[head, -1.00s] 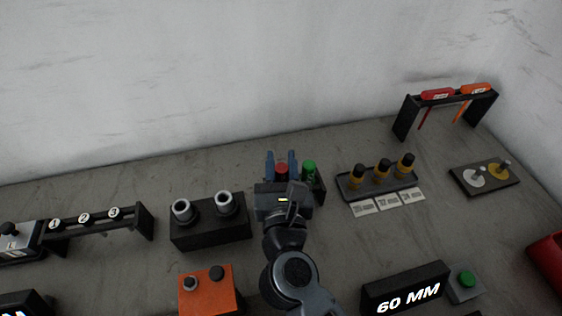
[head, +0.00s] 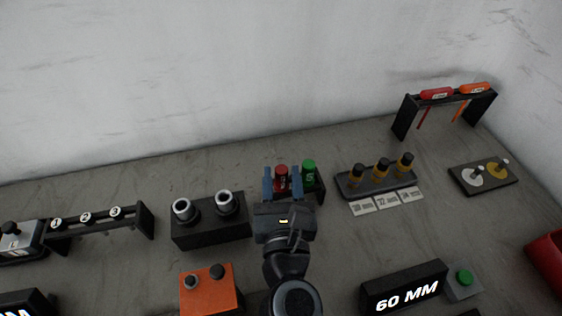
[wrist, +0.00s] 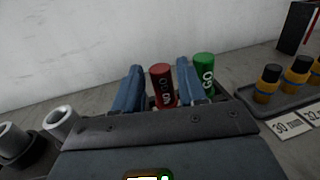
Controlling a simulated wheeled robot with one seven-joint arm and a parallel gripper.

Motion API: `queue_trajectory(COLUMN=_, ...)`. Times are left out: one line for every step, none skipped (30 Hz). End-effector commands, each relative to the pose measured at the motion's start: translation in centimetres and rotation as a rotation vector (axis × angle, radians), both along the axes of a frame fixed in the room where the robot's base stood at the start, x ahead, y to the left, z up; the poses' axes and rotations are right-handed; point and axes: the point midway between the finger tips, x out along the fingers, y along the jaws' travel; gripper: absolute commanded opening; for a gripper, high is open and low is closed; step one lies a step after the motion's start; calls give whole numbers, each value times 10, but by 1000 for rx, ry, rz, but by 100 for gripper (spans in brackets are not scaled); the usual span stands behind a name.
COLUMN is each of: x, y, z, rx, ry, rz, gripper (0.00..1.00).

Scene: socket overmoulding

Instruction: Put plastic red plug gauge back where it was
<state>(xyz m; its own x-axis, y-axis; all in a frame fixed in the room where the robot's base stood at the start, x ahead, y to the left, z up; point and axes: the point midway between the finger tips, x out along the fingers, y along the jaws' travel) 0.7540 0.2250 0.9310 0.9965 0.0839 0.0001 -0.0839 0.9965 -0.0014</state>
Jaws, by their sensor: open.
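The red plug gauge (head: 281,177) stands upright in a dark holder (head: 319,197), just left of the green plug gauge (head: 309,172). My gripper (head: 283,184) is open, with its blue fingers on either side of the red gauge. In the wrist view the red gauge (wrist: 162,84) shows between the two fingers (wrist: 160,90), with a visible gap on its left side. The green gauge (wrist: 204,74) stands beyond the right finger. The lower part of the red gauge is hidden behind my gripper.
A black block with two metal cylinders (head: 210,226) stands to the left. A tray of yellow-and-black gauges (head: 349,192) with white labels lies to the right. An orange box (head: 209,293) and a "60 MM" block (head: 405,287) are nearer. A rack with red and orange tools (head: 404,118) stands at the back right.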

Motion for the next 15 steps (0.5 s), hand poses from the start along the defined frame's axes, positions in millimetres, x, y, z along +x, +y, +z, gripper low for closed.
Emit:
queue_trajectory(x=-12, y=-2, z=-2, rx=1, ry=2, rz=1, gripper=41)
queue_trajectory(x=-19, y=-2, z=-1, rx=1, ry=2, rz=1, gripper=41)
queue_trajectory(x=-27, y=-3, z=-2, rx=0, ry=2, rz=0, gripper=41)
queue_trajectory(x=-33, y=-3, z=-2, rx=0, ry=2, rz=0, gripper=41)
queue_trajectory(x=-39, y=-4, z=-2, rx=0, ry=2, rz=1, gripper=41)
queue_trajectory(x=-46, y=-4, z=-1, rx=1, ry=1, rz=0, gripper=41)
queue_trajectory(x=-51, y=-5, z=-1, rx=1, ry=2, rz=-1, gripper=41)
queue_trajectory(x=-56, y=-5, z=-2, rx=1, ry=2, rz=-1, gripper=41)
queue_trajectory(x=-61, y=-5, z=-2, rx=2, ry=1, rz=0, gripper=41)
queue_trajectory(x=-64, y=-6, z=-1, rx=1, ry=1, rz=0, gripper=41)
queue_trajectory(x=-68, y=-6, z=-1, rx=0, ry=1, rz=0, gripper=41)
queue_trajectory(x=-71, y=-6, z=-1, rx=0, ry=1, rz=0, gripper=41)
queue_trajectory(x=-73, y=-6, z=-1, rx=1, ry=1, rz=0, gripper=41)
queue_trajectory(x=-75, y=-6, z=-1, rx=1, ry=0, rz=0, gripper=41)
queue_trajectory(x=-76, y=-6, z=0, rx=2, ry=0, rz=0, gripper=41)
